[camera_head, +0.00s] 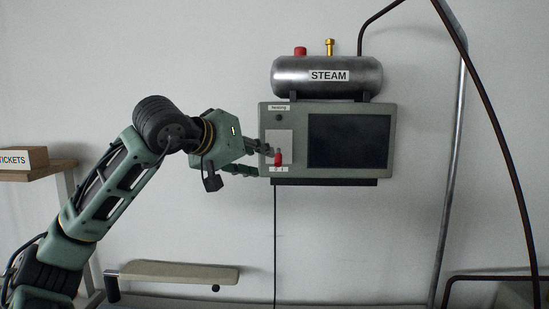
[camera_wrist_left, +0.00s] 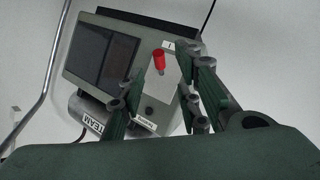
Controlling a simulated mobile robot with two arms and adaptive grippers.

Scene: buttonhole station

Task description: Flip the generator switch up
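The generator switch (camera_head: 278,158) is a small lever with a red tip on a pale plate at the left side of a green control panel (camera_head: 384,172). In the head view its red tip sits at the lower part of the plate. The switch also shows in the left wrist view (camera_wrist_left: 159,61), beyond and between the fingers. My left gripper (camera_head: 258,160) is open, with its fingers apart just left of the switch. It also shows in the left wrist view (camera_wrist_left: 160,97). I cannot tell whether a finger touches the lever. My right gripper is not in view.
A metal tank marked STEAM (camera_head: 327,88) sits on top of the panel, with a red cap (camera_head: 300,51) and a brass fitting (camera_head: 330,46). A dark pipe (camera_head: 490,110) curves down at the right. A TICKETS box (camera_head: 18,160) stands on a shelf at the left.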

